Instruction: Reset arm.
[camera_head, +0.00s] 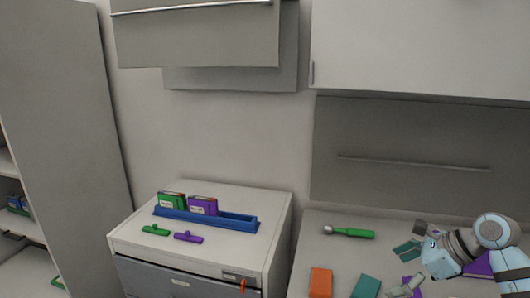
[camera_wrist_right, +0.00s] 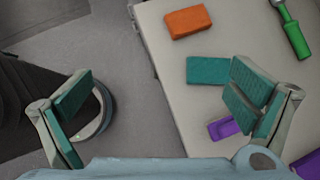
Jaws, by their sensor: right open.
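My right gripper (camera_head: 405,267) is at the right of the head view, above the right-hand counter. In the right wrist view its two teal-padded fingers (camera_wrist_right: 160,105) are spread wide with nothing between them. The right finger overlaps a teal block (camera_wrist_right: 207,70) and a purple piece (camera_wrist_right: 230,126) in the picture; the left finger is over the dark floor area. My left gripper is not in view. On the white cabinet (camera_head: 272,202), a blue rack (camera_head: 238,224) holds a green module (camera_head: 170,201) and a purple module (camera_head: 203,205), with free room at its right end.
A green handle (camera_head: 156,230) and a purple handle (camera_head: 188,237) lie before the rack. The counter (camera_head: 312,247) bears a green-handled tool (camera_head: 352,233), an orange block (camera_head: 320,282) and a teal block (camera_head: 366,287). A shelf unit (camera_head: 62,110) stands left; wall cupboards (camera_head: 420,45) hang above.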

